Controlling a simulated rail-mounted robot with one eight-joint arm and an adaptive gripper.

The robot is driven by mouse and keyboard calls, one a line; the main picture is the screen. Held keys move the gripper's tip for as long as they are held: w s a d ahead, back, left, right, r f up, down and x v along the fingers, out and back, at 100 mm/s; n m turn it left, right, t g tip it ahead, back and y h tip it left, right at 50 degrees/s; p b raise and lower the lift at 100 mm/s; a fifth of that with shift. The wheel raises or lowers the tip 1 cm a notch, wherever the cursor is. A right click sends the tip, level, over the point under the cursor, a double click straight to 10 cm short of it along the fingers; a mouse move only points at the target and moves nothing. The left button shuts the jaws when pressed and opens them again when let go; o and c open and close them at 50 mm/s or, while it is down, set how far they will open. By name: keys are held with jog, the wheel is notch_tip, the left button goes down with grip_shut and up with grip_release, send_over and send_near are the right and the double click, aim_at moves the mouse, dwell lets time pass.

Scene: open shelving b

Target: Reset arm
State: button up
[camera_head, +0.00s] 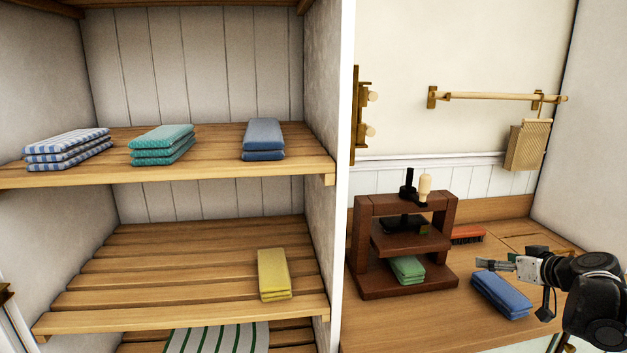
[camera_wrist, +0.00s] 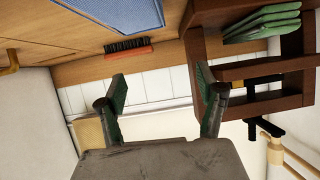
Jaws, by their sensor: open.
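My gripper (camera_head: 484,264) is at the right, above the wooden counter and beside the folded blue cloth. In the wrist view, its two fingers (camera_wrist: 160,96) are spread apart with nothing between them. The arm reaches in from the right edge of the head view. The folded blue cloth (camera_head: 501,294) lies on the counter just below the gripper. The dark wooden press (camera_head: 364,238) stands to the left of the gripper, with a folded green cloth (camera_head: 407,269) on its base.
A rail (camera_head: 490,96) with a hanging wooden item (camera_head: 528,146) is on the wall. At left, open shelves hold striped (camera_head: 66,150), teal (camera_head: 162,146), blue (camera_head: 263,140) and yellow (camera_head: 273,274) folded cloths. A white upright (camera_head: 345,200) divides shelves from counter.

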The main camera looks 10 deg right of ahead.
jog(key=s+a+r+g+y, duration=0.1)
jog(key=s+a+r+g, duration=0.1)
jog(key=a, duration=0.9)
jog(key=s+a+r+g, duration=0.1)
jog(key=s+a+g, duration=0.15)
jog(key=a, duration=0.85)
jog(key=s+a+f+g+h, duration=0.1)
jog(key=s+a, duration=1.2)
jog(key=s, duration=0.2)
jog(key=shift+s+a, duration=0.3)
jog(key=shift+a, duration=0.1)
